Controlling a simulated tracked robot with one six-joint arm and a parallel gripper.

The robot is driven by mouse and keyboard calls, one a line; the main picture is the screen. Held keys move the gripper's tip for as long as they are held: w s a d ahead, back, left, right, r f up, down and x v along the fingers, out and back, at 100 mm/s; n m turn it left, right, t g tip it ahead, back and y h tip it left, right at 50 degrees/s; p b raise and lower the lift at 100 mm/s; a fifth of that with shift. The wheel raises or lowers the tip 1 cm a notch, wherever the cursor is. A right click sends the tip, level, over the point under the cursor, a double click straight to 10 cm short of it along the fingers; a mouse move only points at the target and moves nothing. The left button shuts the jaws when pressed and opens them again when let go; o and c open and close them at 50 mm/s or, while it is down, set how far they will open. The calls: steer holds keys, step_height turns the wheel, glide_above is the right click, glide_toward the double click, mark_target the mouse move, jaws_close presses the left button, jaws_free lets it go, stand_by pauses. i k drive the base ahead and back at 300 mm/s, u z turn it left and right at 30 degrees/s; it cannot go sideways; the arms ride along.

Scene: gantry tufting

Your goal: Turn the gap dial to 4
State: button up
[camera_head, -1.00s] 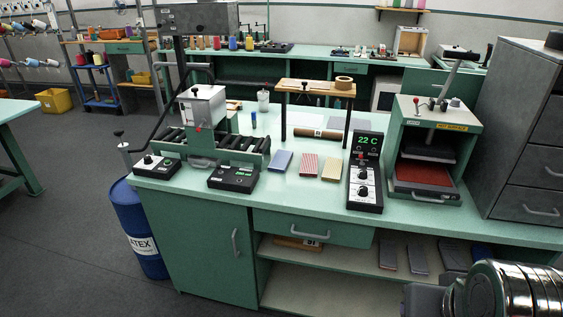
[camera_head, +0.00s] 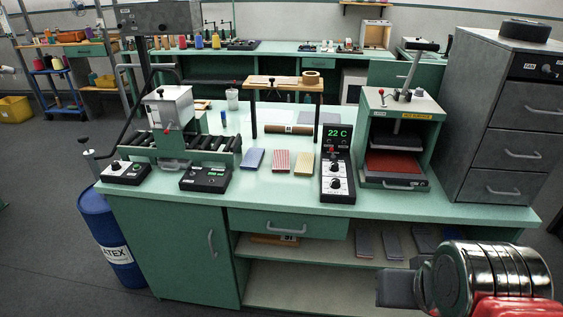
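No dial label is legible, so I cannot tell which knob is the gap dial. A black box with a white-marked knob (camera_head: 124,172) sits at the counter's left front, by the roller machine (camera_head: 178,135). A tall black controller (camera_head: 337,170) reads "22 C" and has two knobs. At the lower right, the dark end of my arm, seemingly my gripper (camera_head: 396,289), is in front of the counter, away from all knobs. Its fingers cannot be made out.
Blue, red-striped and tan samples (camera_head: 281,160) lie mid-counter before a wooden stand (camera_head: 285,85). A press marked hot surface (camera_head: 400,135) and a grey cabinet (camera_head: 495,120) stand at right. A blue drum (camera_head: 104,235) is at the left. Open shelves lie below the counter.

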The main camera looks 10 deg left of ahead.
mark_target(115, 165)
steer(key=u, duration=1.6)
steer(key=i, duration=0.5)
steer(key=u, duration=0.7)
steer(key=i, duration=1.45)
steer(key=u, duration=0.1)
